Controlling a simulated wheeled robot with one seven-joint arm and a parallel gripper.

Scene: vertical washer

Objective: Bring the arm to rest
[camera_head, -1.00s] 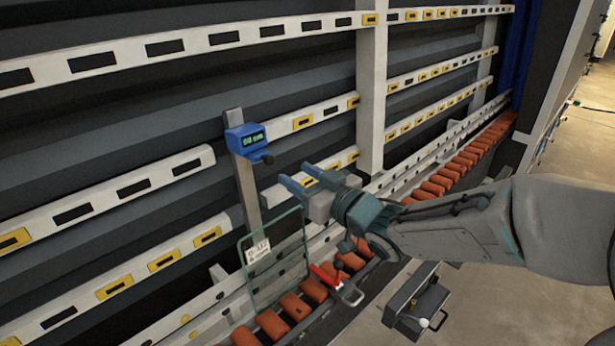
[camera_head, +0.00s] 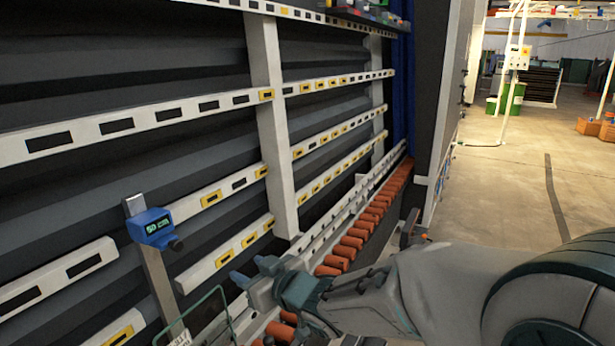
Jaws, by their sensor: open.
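My gripper (camera_head: 252,271) is at the lower middle of the head view, at the end of my arm, which reaches in from the lower right. Its two blue-tipped fingers point left, spread apart, with nothing between them. It is in front of the washer's lower rails and above the roller track (camera_head: 335,262). A blue device with a green display (camera_head: 157,230) sits on a metal post to the left of the gripper, apart from it.
White slotted rails (camera_head: 140,123) and a white upright (camera_head: 268,110) span the washer's dark back wall. A green wire frame (camera_head: 218,315) stands at the bottom edge, partly cut off. Open concrete floor (camera_head: 510,190) lies to the right, with a green bin (camera_head: 514,98) far back.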

